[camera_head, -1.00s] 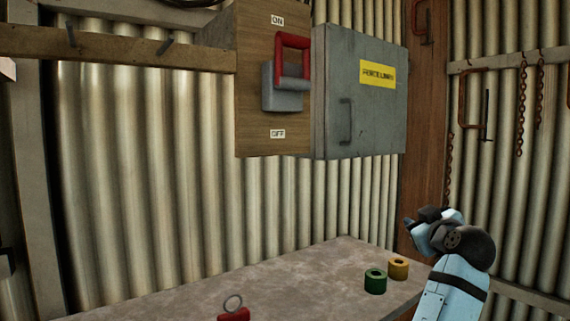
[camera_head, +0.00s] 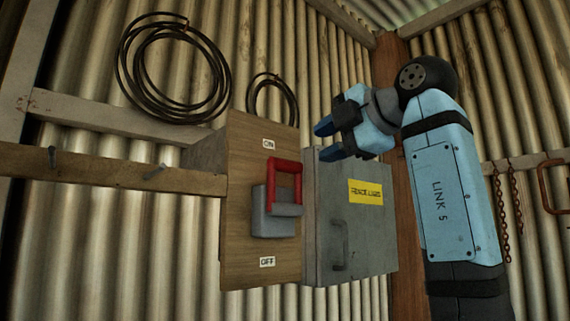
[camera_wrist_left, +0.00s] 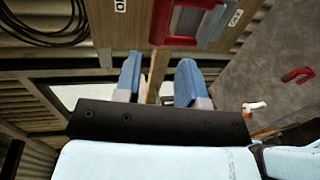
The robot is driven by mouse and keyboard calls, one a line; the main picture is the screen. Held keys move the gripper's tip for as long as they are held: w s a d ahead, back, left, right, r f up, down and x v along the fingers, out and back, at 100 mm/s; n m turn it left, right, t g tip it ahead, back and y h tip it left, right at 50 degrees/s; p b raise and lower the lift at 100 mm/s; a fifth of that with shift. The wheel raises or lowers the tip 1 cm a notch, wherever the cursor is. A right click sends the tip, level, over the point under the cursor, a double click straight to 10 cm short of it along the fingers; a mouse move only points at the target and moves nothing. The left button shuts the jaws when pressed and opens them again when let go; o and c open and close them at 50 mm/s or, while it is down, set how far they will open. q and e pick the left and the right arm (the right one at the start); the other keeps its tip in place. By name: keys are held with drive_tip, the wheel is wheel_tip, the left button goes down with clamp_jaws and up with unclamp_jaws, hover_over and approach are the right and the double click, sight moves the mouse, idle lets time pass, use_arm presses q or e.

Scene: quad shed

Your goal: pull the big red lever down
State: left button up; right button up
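The big lever has a red U-shaped handle (camera_head: 285,182) on a grey block (camera_head: 268,215), mounted on a wooden board (camera_head: 238,250). The handle is up, towards the ON label (camera_head: 268,144) and away from the OFF label (camera_head: 267,262). It also shows at the top of the left wrist view (camera_wrist_left: 160,22), beyond my fingers and cut by the edge. My left gripper (camera_head: 322,141) is open and empty, up and right of the handle in the head view, apart from it, its blue fingers pointing left. My right gripper is not in view.
A grey cabinet (camera_head: 325,255) with a yellow label adjoins the board on the right. A wooden rail (camera_head: 100,170) with nails runs left of it. Wire coils (camera_head: 130,75) hang above. A red item (camera_wrist_left: 297,75) lies on a grey surface in the wrist view.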

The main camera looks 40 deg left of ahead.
sight(289, 162)
use_arm(q)
drive_tip(key=p+x, duration=0.2)
drive_tip(key=x, duration=0.8)
drive_tip(key=shift+a+f+p, duration=0.15)
drive_tip(key=shift+a+p, duration=0.2)
drive_tip(key=shift+a, duration=0.25)
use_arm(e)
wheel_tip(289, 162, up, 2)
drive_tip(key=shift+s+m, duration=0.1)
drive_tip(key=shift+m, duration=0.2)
use_arm(q)
drive_tip(key=shift+c, duration=0.9)
clamp_jaws()
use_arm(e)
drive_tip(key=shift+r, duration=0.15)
